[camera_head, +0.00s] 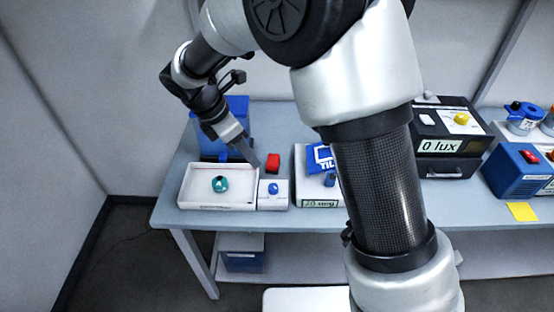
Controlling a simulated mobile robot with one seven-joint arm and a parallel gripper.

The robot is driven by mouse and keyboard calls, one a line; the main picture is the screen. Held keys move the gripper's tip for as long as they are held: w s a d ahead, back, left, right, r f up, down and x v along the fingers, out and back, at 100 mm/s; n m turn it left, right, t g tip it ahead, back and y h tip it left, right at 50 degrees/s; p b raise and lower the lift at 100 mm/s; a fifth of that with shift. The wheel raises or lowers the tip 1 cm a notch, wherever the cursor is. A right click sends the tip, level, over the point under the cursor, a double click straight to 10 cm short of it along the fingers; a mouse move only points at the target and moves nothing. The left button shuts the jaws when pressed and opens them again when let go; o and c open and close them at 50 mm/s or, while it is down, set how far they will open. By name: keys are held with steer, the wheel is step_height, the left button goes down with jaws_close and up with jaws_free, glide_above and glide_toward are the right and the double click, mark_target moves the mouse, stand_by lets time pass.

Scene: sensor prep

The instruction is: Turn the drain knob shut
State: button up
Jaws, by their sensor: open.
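A blue knob (273,188) sits on a small white box (273,202) at the front of the bench. A white tray (217,206) stands directly to its left, with a teal round object (220,184) inside. No readable label shows which part is the drain knob; the blue knob is the one beside the tray. My gripper (250,156) is open and empty, pointing down above the tray's back right corner, up and left of the blue knob. It appears apart from the knob. The knob's turn position is too small to tell.
A blue stand (236,108) is behind the tray. A white unit with a blue "TIL" panel (320,158) is to the right, partly behind my arm. A black "0 lux" box (446,130) and a blue device (520,172) stand farther right.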

mark_target(273, 186)
steer(key=x, duration=1.7)
steer(key=shift+a+f, duration=0.1)
steer(key=shift+f, duration=0.15)
steer(key=c, duration=1)
steer(key=shift+c, duration=0.2)
